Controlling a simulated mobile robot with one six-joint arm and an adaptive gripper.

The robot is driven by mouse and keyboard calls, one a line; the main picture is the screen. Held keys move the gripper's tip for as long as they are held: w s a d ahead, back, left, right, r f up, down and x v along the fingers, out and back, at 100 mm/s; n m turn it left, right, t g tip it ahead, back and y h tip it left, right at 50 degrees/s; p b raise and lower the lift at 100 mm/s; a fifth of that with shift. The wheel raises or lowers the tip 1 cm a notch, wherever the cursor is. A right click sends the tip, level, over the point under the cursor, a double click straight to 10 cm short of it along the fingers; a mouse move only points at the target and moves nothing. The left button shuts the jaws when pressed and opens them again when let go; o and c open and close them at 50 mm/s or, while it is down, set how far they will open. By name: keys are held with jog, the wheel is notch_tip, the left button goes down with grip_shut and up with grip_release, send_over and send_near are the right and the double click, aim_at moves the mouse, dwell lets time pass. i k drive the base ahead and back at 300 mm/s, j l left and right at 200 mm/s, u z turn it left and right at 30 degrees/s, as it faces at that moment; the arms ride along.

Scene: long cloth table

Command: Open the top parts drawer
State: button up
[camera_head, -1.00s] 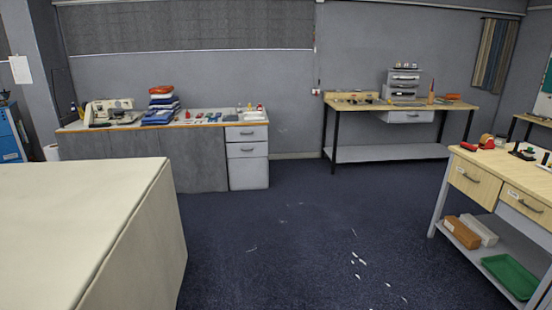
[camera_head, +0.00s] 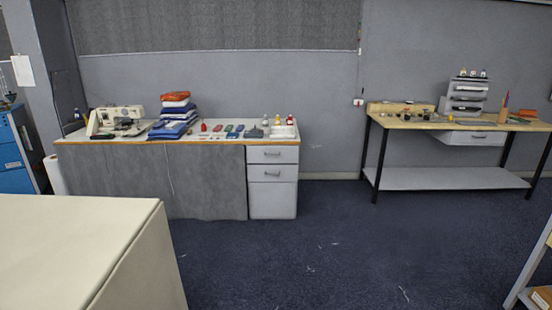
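A small grey parts drawer unit (camera_head: 465,98) stands on the workbench (camera_head: 480,124) at the back right. It has several stacked drawers with dark handles, and small bottles stand on its top. Its top drawer (camera_head: 468,86) looks shut, though it is small at this distance. Another light drawer (camera_head: 470,138) hangs under that bench top. A white cabinet (camera_head: 273,182) with drawers that look shut stands under the right end of the sewing table. My gripper is not in view.
A sewing table (camera_head: 200,140) with a sewing machine (camera_head: 118,120) and folded cloth (camera_head: 175,112) stands at the back. Part of another bench (camera_head: 535,270) shows at the right edge. Dark blue carpet (camera_head: 330,250) lies clear between.

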aim_at(289, 154)
jog(key=i+u, duration=0.1)
jog(key=i, duration=0.9)
jog(key=i+l+u, duration=0.1)
jog(key=i, duration=0.9)
jog(key=i+j+z, duration=0.1)
jog(key=i, duration=0.4)
jog(key=i+j+z, duration=0.1)
jog(key=i+j, duration=0.2)
jog(key=i, duration=0.2)
jog(key=i+j+z, duration=0.15)
jog(key=i, duration=0.35)
jog(key=i+j+z, duration=0.1)
jog(key=i+j, duration=0.3)
jog(key=i+j+z, duration=0.45)
jog(key=j, duration=0.2)
jog(key=i+j+z, duration=0.2)
jog(key=j, duration=0.15)
jog(key=i+j+z, duration=0.25)
jog(key=j, duration=0.15)
jog(key=k, duration=0.05)
